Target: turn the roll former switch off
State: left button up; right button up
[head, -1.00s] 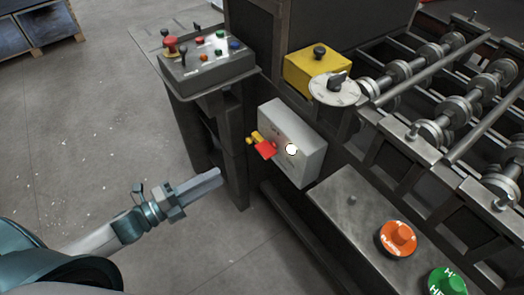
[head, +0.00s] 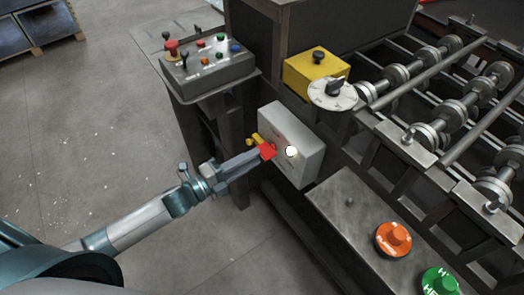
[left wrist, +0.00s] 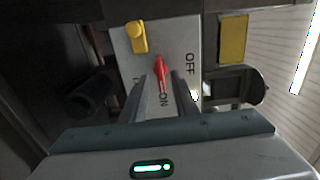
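The roll former switch is a red lever (head: 267,151) on the front of a light grey box (head: 303,140). In the left wrist view the red lever (left wrist: 160,72) points down toward the ON lettering, with OFF printed to its right. A yellow part (left wrist: 136,37) sits at its upper left. My left gripper (head: 256,158) has its fingertips at the lever in the head view. In the left wrist view my left gripper (left wrist: 164,82) is open, one finger on each side of the lever's lower end. I cannot tell whether they touch it. My right gripper is not in view.
A round white lamp (head: 291,151) glows on the box. A control panel (head: 208,66) with several buttons stands behind to the left. A yellow box with a dial (head: 332,94) and orange (head: 394,239) and green (head: 441,281) buttons lie right. Open floor is at left.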

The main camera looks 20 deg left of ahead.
aim_at(267, 150)
pick_arm(q)
jog(key=shift+x, duration=2.15)
jog(key=shift+c, duration=0.6)
jog(key=shift+s, duration=0.1)
grip_shut()
